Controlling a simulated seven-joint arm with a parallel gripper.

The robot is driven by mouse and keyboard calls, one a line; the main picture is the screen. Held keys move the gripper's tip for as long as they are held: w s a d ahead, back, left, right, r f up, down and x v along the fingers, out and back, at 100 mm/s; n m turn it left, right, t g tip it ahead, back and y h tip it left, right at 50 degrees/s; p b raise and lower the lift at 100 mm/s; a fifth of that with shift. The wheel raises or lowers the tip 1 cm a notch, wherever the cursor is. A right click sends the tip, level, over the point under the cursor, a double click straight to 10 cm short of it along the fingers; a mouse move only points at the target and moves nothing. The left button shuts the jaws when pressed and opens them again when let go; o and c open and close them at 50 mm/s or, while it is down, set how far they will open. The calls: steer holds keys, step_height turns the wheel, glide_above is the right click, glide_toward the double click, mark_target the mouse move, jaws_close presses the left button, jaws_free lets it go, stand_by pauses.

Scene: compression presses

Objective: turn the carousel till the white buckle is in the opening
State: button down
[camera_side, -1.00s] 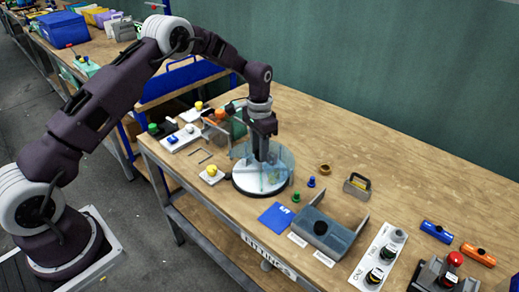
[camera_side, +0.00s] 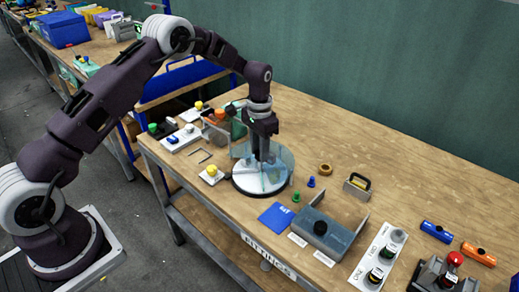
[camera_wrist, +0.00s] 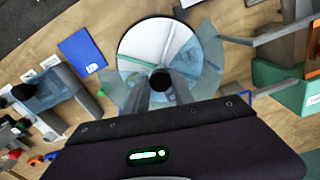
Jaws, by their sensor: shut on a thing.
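The carousel is a round white base (camera_side: 247,188) with clear bluish panels (camera_side: 283,160) standing on it. In the wrist view its white disc (camera_wrist: 140,42) lies under a clear bluish part (camera_wrist: 208,48), with pale dividing lines across it. My gripper (camera_side: 262,158) points straight down over the middle of the carousel. In the wrist view my gripper (camera_wrist: 160,84) is shut on the black knob (camera_wrist: 160,78) at the carousel's centre. I cannot pick out the white buckle or the opening; the fingers and clear parts cover some of the disc.
A yellow-knobbed block (camera_side: 212,174) is close on the left. The far right back of the table is clear.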

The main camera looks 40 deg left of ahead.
steer(key=shift+n, duration=4.3)
steer(key=shift+w+d+n, duration=0.1)
steer(key=shift+n, duration=4)
steer(key=shift+r, duration=0.1)
steer(key=c, duration=1.1)
jaws_free()
steer(key=shift+o, duration=0.2)
